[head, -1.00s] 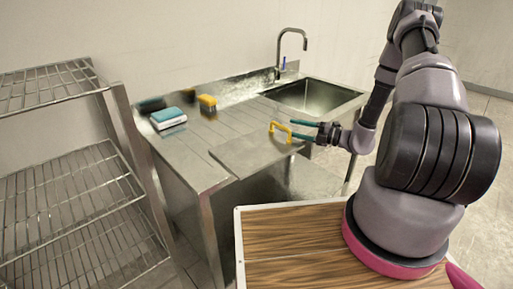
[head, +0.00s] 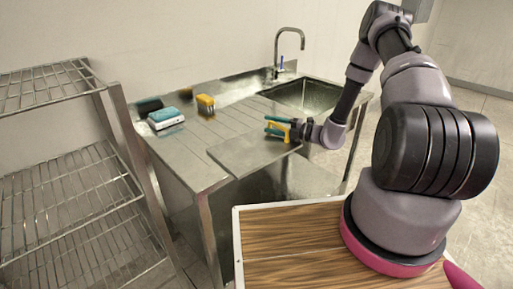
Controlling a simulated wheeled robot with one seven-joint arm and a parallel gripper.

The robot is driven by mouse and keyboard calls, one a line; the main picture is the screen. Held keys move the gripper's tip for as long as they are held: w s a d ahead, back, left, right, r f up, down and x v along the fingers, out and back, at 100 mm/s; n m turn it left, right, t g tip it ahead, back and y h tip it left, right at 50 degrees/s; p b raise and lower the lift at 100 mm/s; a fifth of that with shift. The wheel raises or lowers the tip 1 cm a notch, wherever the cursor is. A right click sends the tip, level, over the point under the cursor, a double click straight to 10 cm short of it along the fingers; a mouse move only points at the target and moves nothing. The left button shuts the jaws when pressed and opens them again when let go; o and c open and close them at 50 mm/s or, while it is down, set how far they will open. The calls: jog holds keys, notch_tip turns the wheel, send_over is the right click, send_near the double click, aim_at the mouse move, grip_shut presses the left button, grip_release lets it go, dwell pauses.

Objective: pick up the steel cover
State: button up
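The steel cover (head: 238,155) is a flat grey plate lying on the front part of the steel counter. A yellow bow handle (head: 287,134) stands up at its right side. My gripper (head: 274,125) has teal fingers and reaches in from the right at the handle. The two fingers are apart, one on the far side and one on the near side of the handle's top bar. I see no clear sign that they press on it. Part of the handle is hidden by the fingers.
A blue and white sponge (head: 166,119) and a yellow sponge block (head: 205,103) sit at the counter's back left. A sink (head: 305,95) with a tap (head: 277,50) is behind my gripper. A wire rack (head: 65,190) stands left. A wooden top (head: 290,245) is in front.

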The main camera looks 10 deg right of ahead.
grip_shut()
dwell(1.3)
